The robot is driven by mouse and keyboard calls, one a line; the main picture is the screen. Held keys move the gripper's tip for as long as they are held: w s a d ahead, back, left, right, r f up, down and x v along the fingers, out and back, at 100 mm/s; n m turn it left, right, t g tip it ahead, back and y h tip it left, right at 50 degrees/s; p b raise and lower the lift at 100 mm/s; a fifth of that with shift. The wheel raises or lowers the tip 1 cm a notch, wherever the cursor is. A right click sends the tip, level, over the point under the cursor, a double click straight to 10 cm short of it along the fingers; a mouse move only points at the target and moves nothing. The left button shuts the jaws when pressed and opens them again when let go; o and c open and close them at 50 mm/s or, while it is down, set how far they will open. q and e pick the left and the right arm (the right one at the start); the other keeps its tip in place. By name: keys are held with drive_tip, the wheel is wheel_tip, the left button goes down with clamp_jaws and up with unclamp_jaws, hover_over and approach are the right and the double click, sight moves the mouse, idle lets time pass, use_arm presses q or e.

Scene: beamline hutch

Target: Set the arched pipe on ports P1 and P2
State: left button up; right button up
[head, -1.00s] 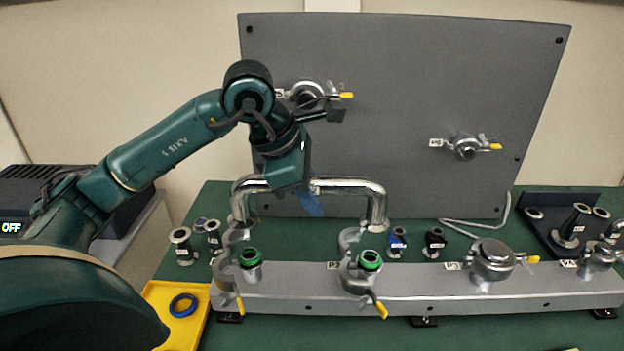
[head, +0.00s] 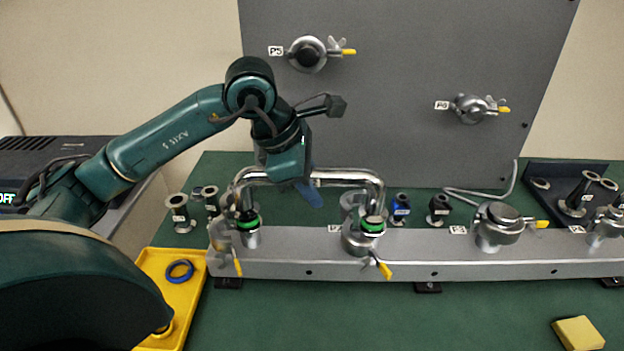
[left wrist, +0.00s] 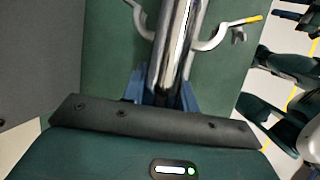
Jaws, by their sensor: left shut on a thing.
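The arched pipe (head: 345,177) is a shiny silver tube with two downward legs. My left gripper (head: 308,190) is shut on its top span, and in the left wrist view the pipe (left wrist: 178,50) runs between the blue fingers (left wrist: 160,92). The pipe's legs are over port P1 (head: 248,235) at the left and port P2 (head: 368,238), each with a green ring. I cannot tell whether the leg ends touch the rings. Open clamps with yellow handles hang at both ports. My right gripper is not in view.
The ports stand on a grey rail (head: 300,262) on the green table. Capped ports sit farther right and on the upright grey panel (head: 390,100). Small fittings (head: 400,207) stand behind the rail. A yellow tray (head: 190,320) with a blue ring is front left; a yellow block (head: 578,333) is front right.

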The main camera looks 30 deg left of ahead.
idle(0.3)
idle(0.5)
use_arm(q)
drive_tip(key=shift+f+b, duration=0.35)
drive_tip(key=shift+b, duration=0.15)
idle(0.4)
drive_tip(key=shift+f, duration=0.15)
drive_tip(key=shift+f+b, duration=0.15)
drive_tip(key=shift+b, duration=0.3)
idle(0.6)
drive_tip(key=shift+d, duration=0.1)
idle(0.4)
drive_tip(key=o, duration=1.1)
